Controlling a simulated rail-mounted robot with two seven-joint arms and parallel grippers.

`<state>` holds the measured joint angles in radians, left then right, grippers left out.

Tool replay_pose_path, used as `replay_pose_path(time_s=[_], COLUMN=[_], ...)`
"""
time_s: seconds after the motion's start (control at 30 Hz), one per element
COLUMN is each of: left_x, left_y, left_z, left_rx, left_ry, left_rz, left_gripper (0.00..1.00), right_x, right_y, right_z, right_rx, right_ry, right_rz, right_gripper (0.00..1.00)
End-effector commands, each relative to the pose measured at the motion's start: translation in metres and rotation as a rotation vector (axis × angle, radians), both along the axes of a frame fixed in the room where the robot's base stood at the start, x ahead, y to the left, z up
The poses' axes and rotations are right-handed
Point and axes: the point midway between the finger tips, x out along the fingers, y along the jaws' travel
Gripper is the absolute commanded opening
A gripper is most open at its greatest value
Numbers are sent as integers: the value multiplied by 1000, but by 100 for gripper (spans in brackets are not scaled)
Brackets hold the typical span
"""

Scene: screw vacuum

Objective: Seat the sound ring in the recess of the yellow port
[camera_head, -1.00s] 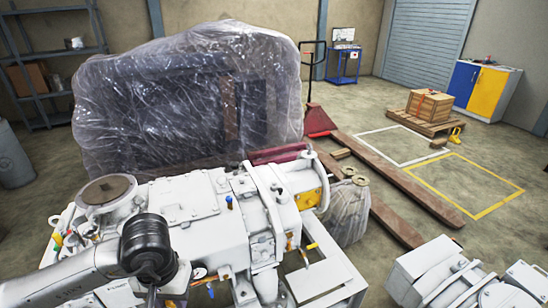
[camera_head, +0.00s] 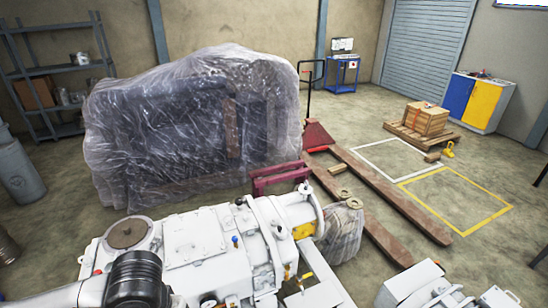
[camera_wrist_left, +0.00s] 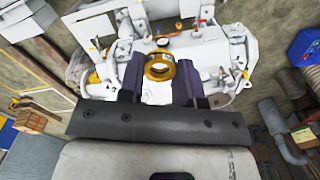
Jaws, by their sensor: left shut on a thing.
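The white vacuum pump (camera_head: 190,245) fills the lower middle of the head view. My right gripper is in neither current view.
Two tan rings (camera_head: 354,203) lie near the plastic-wrapped bundle (camera_head: 342,235) right of the port. A large wrapped machine (camera_head: 190,125) stands behind the pump. A red pallet truck (camera_head: 318,134) extends its forks to the right. Floor inside the yellow outline (camera_head: 455,200) is clear.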

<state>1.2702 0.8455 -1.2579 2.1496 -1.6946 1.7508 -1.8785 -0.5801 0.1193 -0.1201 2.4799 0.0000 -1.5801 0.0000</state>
Motion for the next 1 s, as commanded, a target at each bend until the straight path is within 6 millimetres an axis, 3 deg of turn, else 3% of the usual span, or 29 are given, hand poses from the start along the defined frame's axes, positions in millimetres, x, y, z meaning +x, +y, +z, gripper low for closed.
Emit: replay_pose_path(time_s=[0.03,0.1,0.4,0.63,1.0], left_x=[-3,-7,-20,-25,-30], left_y=[0,0,0,1,-6], left_z=[24,39,83,96,99], left_rx=[0,0,-2,-2,-21], left_ry=[1,1,3,3,29], left_rz=[-1,-1,-1,-2,-19], left_gripper=[10,10,10,10,10], right_x=[0,0,0,0,0], right_y=[-1,-1,-2,-1,1], right_z=[26,41,90,104,106], right_rx=[-2,-5,-7,-3,4], right_ry=[0,-1,-1,0,1], right_rz=[1,3,4,2,-3], right_gripper=[43,43,43,43,43])
